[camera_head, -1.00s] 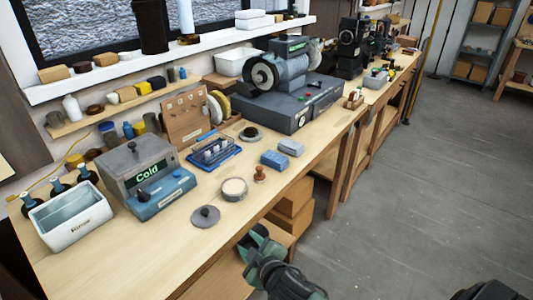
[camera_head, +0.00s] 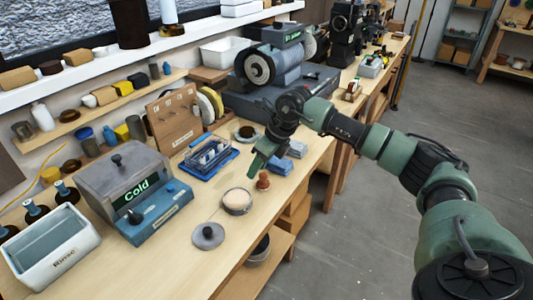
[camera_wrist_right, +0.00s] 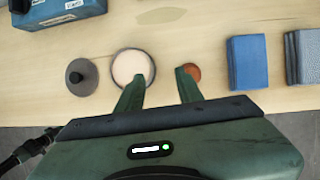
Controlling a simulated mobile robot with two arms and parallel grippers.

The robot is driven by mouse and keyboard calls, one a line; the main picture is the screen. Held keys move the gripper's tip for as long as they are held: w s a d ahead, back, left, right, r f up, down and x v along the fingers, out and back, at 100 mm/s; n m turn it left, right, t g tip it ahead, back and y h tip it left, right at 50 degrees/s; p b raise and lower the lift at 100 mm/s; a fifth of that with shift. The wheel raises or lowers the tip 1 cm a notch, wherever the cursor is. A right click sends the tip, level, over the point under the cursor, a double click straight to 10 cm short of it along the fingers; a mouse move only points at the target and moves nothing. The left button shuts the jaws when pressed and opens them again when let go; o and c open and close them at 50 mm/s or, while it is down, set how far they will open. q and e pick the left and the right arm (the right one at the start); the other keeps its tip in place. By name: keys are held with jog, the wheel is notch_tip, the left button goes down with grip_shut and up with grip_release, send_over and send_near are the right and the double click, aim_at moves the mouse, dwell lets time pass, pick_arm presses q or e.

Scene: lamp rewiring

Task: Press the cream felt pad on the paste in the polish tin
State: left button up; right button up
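A round tin (camera_head: 237,201) with a pale cream surface inside its rim stands on the bench; it also shows in the right wrist view (camera_wrist_right: 132,66). A small reddish-brown knob (camera_head: 263,181) stands just beside it, and its round top shows in the right wrist view (camera_wrist_right: 194,73). Whether felt is under this knob I cannot tell. A grey lid with a dark knob (camera_head: 208,236) lies nearer the front edge. My right gripper (camera_head: 268,160) is open and empty above the bench, its fingers pointing down near the tin and knob. My left gripper is out of view.
Blue folded cloths (camera_head: 279,163) lie right of the knob. A blue rack (camera_head: 209,158) and a small dish (camera_head: 247,134) stand behind. The box marked Cold (camera_head: 135,185) and a white Rinse basin (camera_head: 55,250) stand left. Bare bench lies around the lid.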

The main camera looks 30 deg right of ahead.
aim_at(265, 176)
jog(key=d+h, duration=0.2)
jog(key=d, duration=0.3)
jog(key=shift+m+y, duration=0.3)
jog(key=shift+s+a+b+x, duration=0.1)
jog(key=shift+a+b+x, duration=0.05)
jog(key=shift+b+x, duration=1.1)
jog(key=shift+s+a+b+x, duration=0.15)
jog(key=shift+b+x, duration=0.7)
jog(key=shift+x, duration=0.75)
jog(key=shift+b+x, duration=0.4)
jog(key=shift+x, duration=0.4)
jog(key=shift+d, duration=0.1)
grip_shut()
jog(key=shift+r+p, duration=1.7)
jog(key=shift+r, duration=0.9)
